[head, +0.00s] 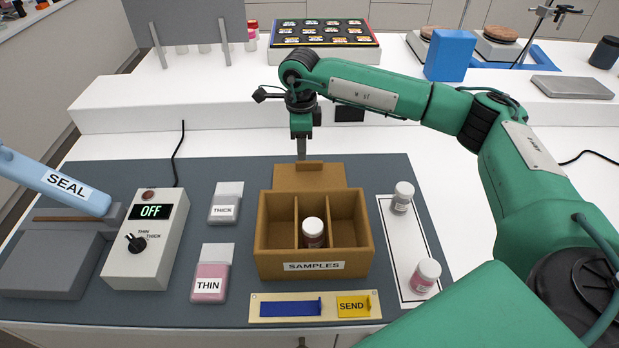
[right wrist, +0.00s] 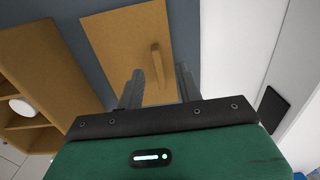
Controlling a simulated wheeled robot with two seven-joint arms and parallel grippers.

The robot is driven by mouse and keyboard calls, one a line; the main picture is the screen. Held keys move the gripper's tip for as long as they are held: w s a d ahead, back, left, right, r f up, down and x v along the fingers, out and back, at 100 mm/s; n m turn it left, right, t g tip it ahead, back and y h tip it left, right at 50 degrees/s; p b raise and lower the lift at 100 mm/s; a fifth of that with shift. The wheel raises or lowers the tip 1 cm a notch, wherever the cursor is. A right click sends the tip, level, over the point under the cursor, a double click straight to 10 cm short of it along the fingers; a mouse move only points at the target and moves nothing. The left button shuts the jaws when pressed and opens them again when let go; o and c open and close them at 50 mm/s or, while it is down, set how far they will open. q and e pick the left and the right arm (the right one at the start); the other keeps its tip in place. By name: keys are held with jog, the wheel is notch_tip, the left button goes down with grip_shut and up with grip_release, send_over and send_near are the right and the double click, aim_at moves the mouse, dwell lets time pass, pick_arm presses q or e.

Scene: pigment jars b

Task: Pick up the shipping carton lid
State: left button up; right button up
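The carton lid (head: 318,182) is a flat brown panel with a raised grip bar (head: 312,166). It lies on the grey mat just behind the open brown SAMPLES carton (head: 272,262). My right gripper (head: 302,155) points down above the lid's back edge. In the right wrist view, the lid (right wrist: 115,35) and its bar (right wrist: 157,60) show beyond my right gripper (right wrist: 160,82), whose two fingers are apart with nothing held. The bar appears between the finger lines; I cannot tell how far down the fingers reach. My left gripper is not in view.
A white-capped jar (head: 313,233) stands in the carton's middle compartment. Two more jars (head: 402,197) (head: 426,275) stand on a white card at right. THICK (head: 226,205) and THIN (head: 209,280) pouches lie left. A sealer (head: 55,262) and its control box (head: 148,240) stand further left.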

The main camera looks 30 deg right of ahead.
aim_at(310, 178)
jog(key=shift+f, duration=0.35)
jog(key=f+p, duration=0.1)
jog(key=f, duration=0.2)
jog(key=shift+s+a+f+p, duration=0.2)
jog(key=shift+f+p, duration=0.1)
jog(key=shift+p, duration=0.1)
jog(key=shift+f, duration=0.5)
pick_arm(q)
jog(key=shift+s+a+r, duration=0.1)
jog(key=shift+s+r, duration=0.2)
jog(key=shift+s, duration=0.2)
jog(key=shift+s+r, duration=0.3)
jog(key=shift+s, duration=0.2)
pick_arm(e)
grip_shut()
